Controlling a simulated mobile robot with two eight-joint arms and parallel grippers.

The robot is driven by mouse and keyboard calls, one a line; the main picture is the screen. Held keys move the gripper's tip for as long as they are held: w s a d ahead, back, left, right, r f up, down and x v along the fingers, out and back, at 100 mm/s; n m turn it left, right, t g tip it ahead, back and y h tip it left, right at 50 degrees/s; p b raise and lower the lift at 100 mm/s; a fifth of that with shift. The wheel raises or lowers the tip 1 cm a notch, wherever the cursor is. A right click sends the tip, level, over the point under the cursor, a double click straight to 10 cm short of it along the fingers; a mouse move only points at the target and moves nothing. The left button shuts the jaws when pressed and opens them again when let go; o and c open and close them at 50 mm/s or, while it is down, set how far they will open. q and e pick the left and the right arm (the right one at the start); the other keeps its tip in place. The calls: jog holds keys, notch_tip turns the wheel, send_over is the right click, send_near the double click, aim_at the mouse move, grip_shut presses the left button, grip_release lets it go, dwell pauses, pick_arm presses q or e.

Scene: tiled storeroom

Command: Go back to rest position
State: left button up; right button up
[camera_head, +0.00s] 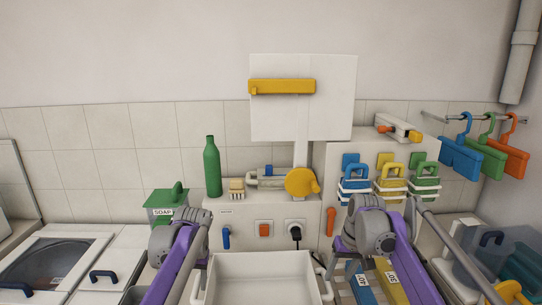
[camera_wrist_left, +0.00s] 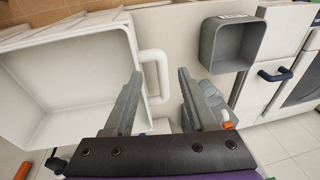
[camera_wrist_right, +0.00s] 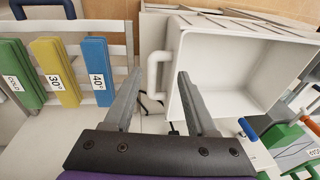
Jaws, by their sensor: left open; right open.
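My left gripper (camera_wrist_left: 160,74) is open in the left wrist view, with its two dark grey fingers apart. A handle of the white basin (camera_wrist_left: 68,95) shows in the gap between the fingertips; I cannot tell if they touch. My right gripper (camera_wrist_right: 160,73) is also open in the right wrist view. The basin's other handle (camera_wrist_right: 154,72) shows near and between its fingertips, with no grip on it. In the head view the white basin (camera_head: 262,263) is empty at the bottom centre, between my two purple arms. The fingers cannot be made out there.
A white panel with a green bottle (camera_head: 212,168), a yellow knob (camera_head: 301,183) and switches stands behind the basin. A green soap box (camera_head: 166,200) is left. Coloured clips (camera_head: 461,155) hang at right. A grey bin (camera_wrist_left: 232,43) is near the left gripper; coloured blocks (camera_wrist_right: 95,70) are near the right.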

pick_arm(q)
jog(key=s+d+f+t, duration=0.1)
jog(key=s+f, duration=0.2)
jog(key=s, duration=0.7)
jog(key=s+d+f+t+h, duration=0.1)
jog(key=s+f, duration=0.2)
jog(key=s, duration=0.7)
jog(key=s+d+f+t, duration=0.1)
jog(key=s+f+t, duration=0.1)
jog(key=s, duration=0.9)
jog(key=shift+d+f+h, duration=0.4)
pick_arm(e)
jog(key=s+f+t, duration=0.1)
jog(key=s+f, duration=0.3)
jog(key=s, duration=0.6)
jog(key=s+f+t+h, duration=0.1)
jog(key=s+f, duration=0.3)
jog(key=s, duration=0.7)
jog(key=s+f+t, duration=0.2)
jog(key=s+f, duration=0.1)
jog(key=s, duration=0.7)
jog(key=shift+s+a+f+h, duration=0.15)
jog(key=shift+a+f+h, duration=0.15)
jog(key=shift+a+f, duration=0.1)
pick_arm(q)
jog(key=shift+c, duration=0.6)
pick_arm(e)
jog(key=shift+c, duration=0.6)
pick_arm(q)
jog(key=shift+a, duration=0.1)
